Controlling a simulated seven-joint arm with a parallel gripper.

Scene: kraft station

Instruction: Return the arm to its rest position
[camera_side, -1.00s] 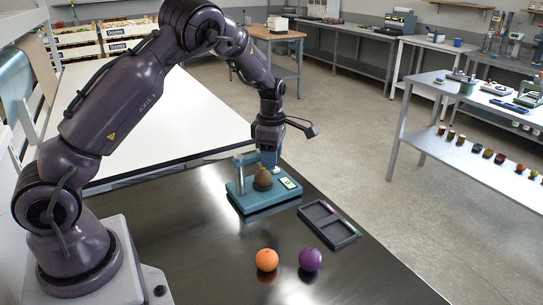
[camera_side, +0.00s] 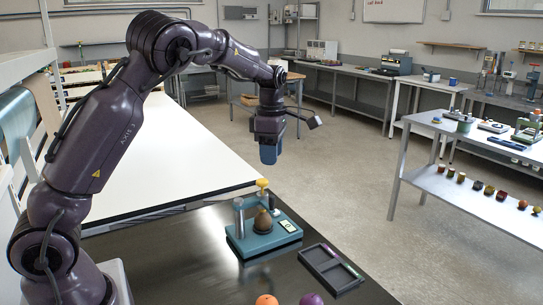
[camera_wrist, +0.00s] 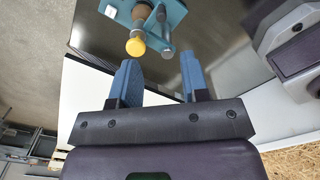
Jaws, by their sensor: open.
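My gripper (camera_side: 269,152) hangs in the air above and beyond the teal device, pointing down. In the wrist view its two blue fingers (camera_wrist: 160,82) are spread apart with nothing between them.
A dark divided tray (camera_side: 331,268) lies right of the device. An orange fruit (camera_side: 267,300) and a purple one (camera_side: 311,299) are at the bottom edge. A white table (camera_side: 165,165) adjoins behind. A metal shelf (camera_side: 450,185) with small items stands at right.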

